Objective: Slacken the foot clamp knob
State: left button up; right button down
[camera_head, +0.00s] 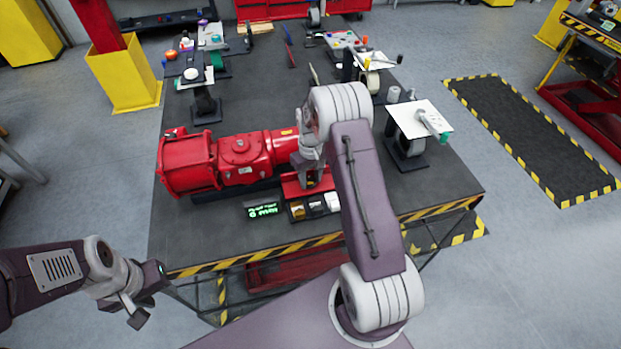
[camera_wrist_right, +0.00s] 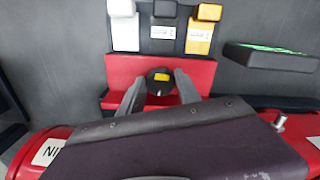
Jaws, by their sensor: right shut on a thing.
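The foot clamp knob (camera_wrist_right: 160,80) is a dark round knob with a yellow mark on top, seen in the right wrist view on a red foot plate (camera_wrist_right: 190,66). My right gripper (camera_wrist_right: 160,88) is shut on the knob, with one grey finger on each side. In the head view the right gripper (camera_head: 311,178) reaches down to the red foot plate (camera_head: 293,188), and the arm hides the knob. The red valve actuator (camera_head: 235,160) lies on the dark table to the left. My left gripper (camera_head: 138,302) hangs off the table's front left; its finger gap is unclear.
A display with green text (camera_head: 263,210) and a tray of small blocks (camera_head: 297,211) lie in front of the foot. A stand with a white plate (camera_head: 418,119) is to the right. Tools and stands occupy the far table; the front left of the table (camera_head: 200,235) is clear.

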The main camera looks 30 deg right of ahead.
aim_at(310, 181)
jog(key=shift+w, duration=0.1)
jog(key=c, duration=1.1)
grip_release()
notch_tip(310, 181, up, 9)
jog(key=shift+r+b, duration=0.1)
jog(key=shift+b, duration=0.8)
jog(key=shift+a, duration=0.1)
